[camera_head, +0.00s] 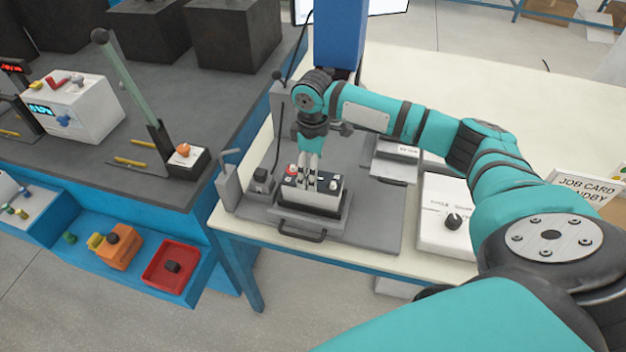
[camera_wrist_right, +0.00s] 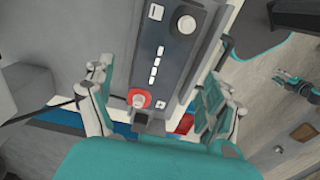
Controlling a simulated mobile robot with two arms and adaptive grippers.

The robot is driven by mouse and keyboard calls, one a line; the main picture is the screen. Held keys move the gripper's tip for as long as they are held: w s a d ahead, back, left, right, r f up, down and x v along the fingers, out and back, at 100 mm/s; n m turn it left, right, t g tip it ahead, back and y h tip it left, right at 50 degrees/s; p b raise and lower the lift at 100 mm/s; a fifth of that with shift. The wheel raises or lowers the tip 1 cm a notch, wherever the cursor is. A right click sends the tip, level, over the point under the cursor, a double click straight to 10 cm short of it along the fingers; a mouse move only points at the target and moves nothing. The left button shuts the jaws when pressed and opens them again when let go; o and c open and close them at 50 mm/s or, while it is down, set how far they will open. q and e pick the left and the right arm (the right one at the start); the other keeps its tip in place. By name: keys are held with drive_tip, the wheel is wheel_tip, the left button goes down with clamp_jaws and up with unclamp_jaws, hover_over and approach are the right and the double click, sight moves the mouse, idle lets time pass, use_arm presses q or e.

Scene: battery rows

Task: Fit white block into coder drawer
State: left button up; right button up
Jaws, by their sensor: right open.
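My right gripper (camera_head: 311,172) points straight down over a pale box with a black control panel (camera_head: 331,184) and a red button. It is open, and in the wrist view its fingers (camera_wrist_right: 160,95) stand on either side of the panel (camera_wrist_right: 161,60). I cannot tell whether they touch it. The box sits on a grey drawer-like base with a dark front handle (camera_head: 302,235). No plain white block stands out clearly; a small white piece (camera_head: 398,150) lies right of the gripper. A small teal-and-grey shape (camera_wrist_right: 287,78) in the wrist view looks like my left gripper, too small to read.
A white box with a black knob (camera_head: 440,232) stands right of the grey plate. A grey lever post (camera_head: 228,182) rises at the plate's left. A blue-edged bench with an orange block (camera_head: 120,250) and red tray (camera_head: 152,280) is at left. The cream table (camera_head: 480,95) is clear behind my arm.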

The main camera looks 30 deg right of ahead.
wheel_tip(320, 180, up, 7)
drive_tip(key=shift+f+b, duration=0.15)
drive_tip(key=shift+b, duration=0.3)
drive_tip(key=shift+f, duration=0.1)
